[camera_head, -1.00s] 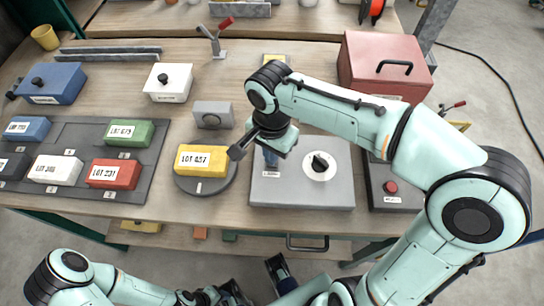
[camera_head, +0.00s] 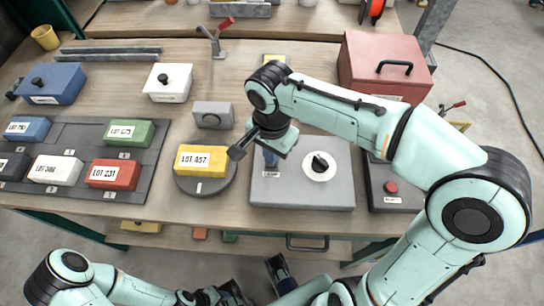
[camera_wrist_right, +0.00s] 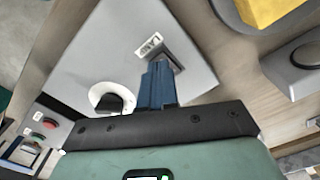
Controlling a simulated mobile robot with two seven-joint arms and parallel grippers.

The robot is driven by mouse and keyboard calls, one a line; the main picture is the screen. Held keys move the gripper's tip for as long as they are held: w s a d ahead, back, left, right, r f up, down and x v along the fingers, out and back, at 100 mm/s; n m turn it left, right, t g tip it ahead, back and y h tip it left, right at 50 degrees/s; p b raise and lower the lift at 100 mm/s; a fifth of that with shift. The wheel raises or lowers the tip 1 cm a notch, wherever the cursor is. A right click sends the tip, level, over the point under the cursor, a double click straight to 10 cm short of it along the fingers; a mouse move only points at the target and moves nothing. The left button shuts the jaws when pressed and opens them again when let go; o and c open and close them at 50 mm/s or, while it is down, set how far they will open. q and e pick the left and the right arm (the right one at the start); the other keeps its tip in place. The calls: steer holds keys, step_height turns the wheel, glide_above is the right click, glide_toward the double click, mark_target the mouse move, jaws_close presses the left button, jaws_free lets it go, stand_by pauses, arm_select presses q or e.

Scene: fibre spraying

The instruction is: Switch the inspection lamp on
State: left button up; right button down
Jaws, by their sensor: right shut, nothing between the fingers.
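A grey control panel (camera_head: 325,190) lies on the bench with a black rotary knob (camera_head: 319,166) on a white disc. A small label reading LAMP (camera_wrist_right: 150,43) is on the panel in the right wrist view, with a dark switch piece (camera_wrist_right: 168,52) beside it. My right gripper (camera_head: 270,158) is shut and empty, pointing down at the panel left of the knob. Its blue fingers (camera_wrist_right: 160,84) are at or just over the switch; I cannot tell whether they touch it. They partly hide the switch, so its position is unclear. My left gripper (camera_head: 279,270) is low, in front of the bench, its jaws unclear.
A yellow LOT 657 block (camera_head: 200,159) sits on a round dark plate left of the panel.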

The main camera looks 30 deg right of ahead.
steer(key=shift+f+b, duration=0.75)
steer(key=shift+f, duration=0.25)
stand_by(0.8)
step_height(320, 180, up, 7)
steer(key=p, duration=0.6)
steer(key=shift+r, duration=0.1)
stand_by(0.6)
